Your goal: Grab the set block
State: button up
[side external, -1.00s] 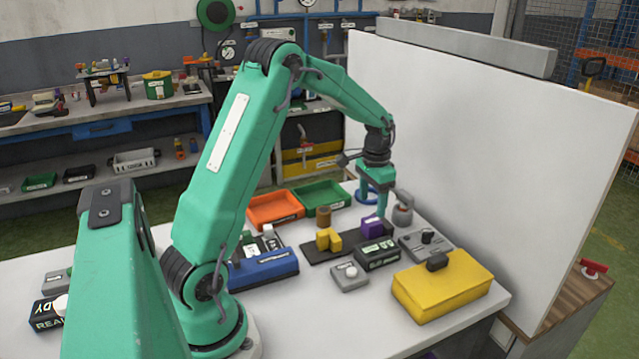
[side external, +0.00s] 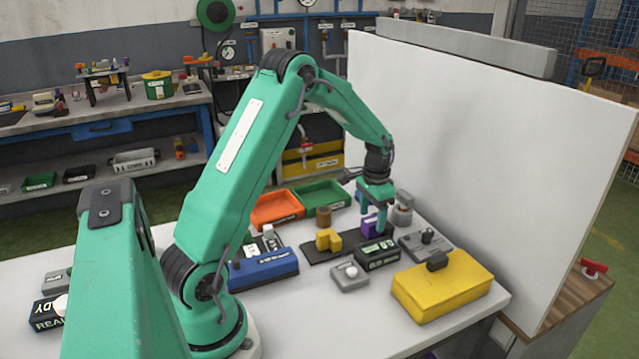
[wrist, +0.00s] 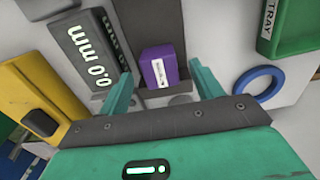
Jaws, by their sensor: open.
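A purple block (wrist: 158,66) with a small white label, too small to read, stands on a dark rail (wrist: 152,22). It is the likely set block. My gripper (wrist: 161,74) is open, with one finger on each side of the block in the wrist view. Gaps show between the block and both fingers. In the side view my gripper (side external: 372,225) is down at the block (side external: 367,227), and a finger covers part of it.
A black readout box showing 0.0 mm (wrist: 94,50) stands close to the left finger. A yellow box (side external: 443,285) and a grey knob box (side external: 426,243) are nearby. A yellow stepped block (side external: 328,240) and a brown cylinder (side external: 323,216) are to the left. A blue ring (wrist: 259,84) lies right.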

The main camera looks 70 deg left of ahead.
aim_at(372, 220)
jog(key=shift+f, duration=1.4)
jog(key=c, duration=1.4)
jog(key=shift+r, duration=0.1)
jog(key=shift+r, duration=5)
